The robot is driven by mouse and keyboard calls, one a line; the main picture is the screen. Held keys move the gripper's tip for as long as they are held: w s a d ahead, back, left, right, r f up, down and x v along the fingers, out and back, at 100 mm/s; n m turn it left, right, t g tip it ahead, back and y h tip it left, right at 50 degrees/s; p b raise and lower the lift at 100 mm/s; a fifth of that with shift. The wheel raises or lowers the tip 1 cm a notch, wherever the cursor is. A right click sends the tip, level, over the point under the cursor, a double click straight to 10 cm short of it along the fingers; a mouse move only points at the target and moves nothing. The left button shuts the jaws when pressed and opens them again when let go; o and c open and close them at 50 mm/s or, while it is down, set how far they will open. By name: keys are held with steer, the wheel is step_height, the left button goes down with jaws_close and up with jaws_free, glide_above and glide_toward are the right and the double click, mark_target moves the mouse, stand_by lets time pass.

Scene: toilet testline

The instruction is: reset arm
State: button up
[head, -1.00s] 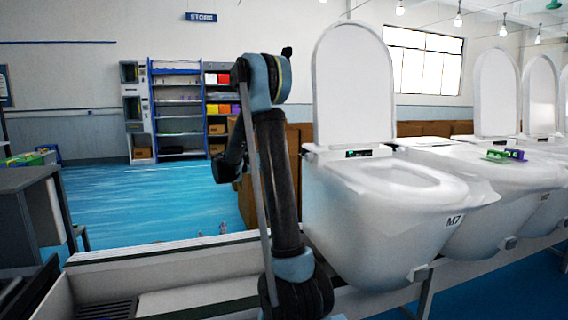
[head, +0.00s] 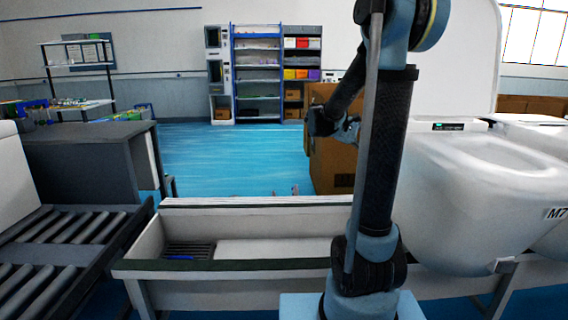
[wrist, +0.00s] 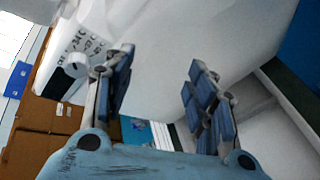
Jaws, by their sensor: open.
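My arm stands upright right of centre in the head view, its forearm folded back down. My gripper (wrist: 160,95) shows in the wrist view with its two blue-padded fingers spread apart and nothing between them. In the head view the gripper end (head: 347,129) is small and partly hidden behind my upright arm link. It hangs in front of a brown box, left of the white toilet (head: 470,190). In the wrist view a large smooth white surface (wrist: 200,35) lies beyond the fingers; I cannot tell if they touch it.
A white trough (head: 275,250) runs in front of me. A brown cabinet or box (head: 333,160) stands behind the arm. A roller conveyor (head: 55,245) and grey cabinet (head: 85,160) are at left. Shelves (head: 257,75) stand at the back. Open blue floor (head: 220,150) lies between.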

steer(key=s+a+f+m+y, duration=0.1)
steer(key=s+a+f+y, duration=0.2)
steer(key=s, duration=0.5)
steer(key=s+a+f+m+y, duration=0.1)
steer(key=s+f+m+y, duration=0.1)
steer(key=s+f+y, duration=0.35)
steer(key=s+a+f+m+y, duration=0.2)
steer(key=s+a+f, duration=0.3)
steer(key=s, duration=0.2)
steer(key=s+a+f+m+t+y, duration=0.1)
steer(key=s+a+f+m+y, duration=0.1)
steer(key=s+a+f, duration=0.4)
steer(key=shift+s+y, duration=0.35)
steer(key=shift+s, duration=0.85)
